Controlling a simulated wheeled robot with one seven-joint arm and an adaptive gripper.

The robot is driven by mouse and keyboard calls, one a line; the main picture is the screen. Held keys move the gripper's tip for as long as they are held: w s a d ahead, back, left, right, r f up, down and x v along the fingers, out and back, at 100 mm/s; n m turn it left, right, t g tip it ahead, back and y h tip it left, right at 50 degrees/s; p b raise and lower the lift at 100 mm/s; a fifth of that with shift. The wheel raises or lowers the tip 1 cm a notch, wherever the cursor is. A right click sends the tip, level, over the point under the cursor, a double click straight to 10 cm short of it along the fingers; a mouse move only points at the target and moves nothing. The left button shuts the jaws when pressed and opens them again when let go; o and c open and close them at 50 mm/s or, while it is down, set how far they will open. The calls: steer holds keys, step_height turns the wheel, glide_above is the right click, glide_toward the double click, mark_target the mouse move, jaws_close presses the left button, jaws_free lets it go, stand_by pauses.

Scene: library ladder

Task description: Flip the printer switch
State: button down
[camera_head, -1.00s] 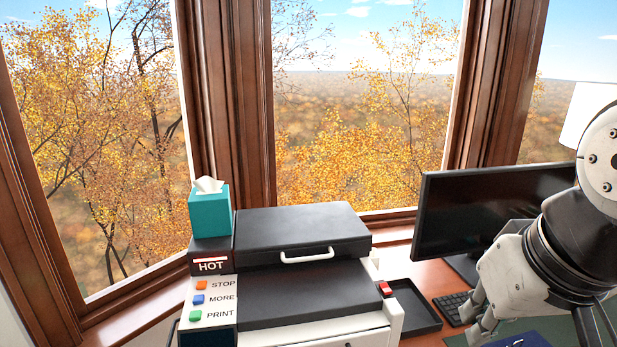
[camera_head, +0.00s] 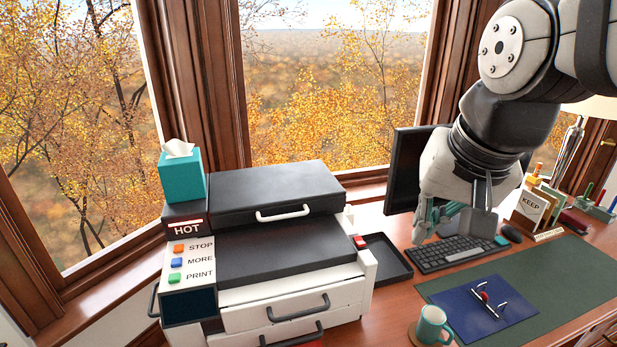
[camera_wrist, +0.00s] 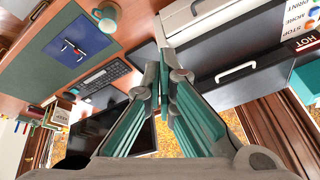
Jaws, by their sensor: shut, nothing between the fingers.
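The white and dark grey printer (camera_head: 290,295) stands below the windows, its lid closed. A small red switch (camera_head: 360,242) sits on a white block at the printer's right side; whether it is on or off is too small to tell. My gripper (camera_head: 421,236) is shut and empty above the desk, to the right of the switch and apart from it, near the keyboard. In the wrist view my gripper (camera_wrist: 163,60) points toward the gap between the printer (camera_wrist: 205,25) and the keyboard. I cannot make out the switch there.
A black tray (camera_head: 388,258) lies between the printer and the keyboard (camera_head: 455,253). A monitor (camera_head: 403,165) stands behind my gripper. A teal tissue box (camera_head: 183,176) sits at the printer's back left. A mug (camera_head: 432,325) and blue folder (camera_head: 470,310) lie toward the front.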

steer(key=w+f+m+g, duration=0.1)
steer(key=w+m, duration=0.4)
steer(key=w, duration=0.7)
steer(key=m+g, duration=0.1)
steer(key=m, duration=0.6)
glide_above(357, 238)
steer(key=s, duration=0.3)
steer(key=s+x, duration=0.2)
steer(key=x, duration=0.6)
steer(key=shift+w+d, duration=0.15)
steer(key=shift+d, duration=0.2)
steer(key=x, duration=0.4)
steer(key=p+x, duration=0.1)
steer(key=x, duration=0.3)
steer(key=p+x, duration=0.1)
steer(key=x, duration=0.3)
steer(key=shift+a+f, duration=0.3)
steer(key=shift+f, duration=0.1)
steer(key=shift+w+f, duration=0.1)
steer(key=shift+f, duration=0.45)
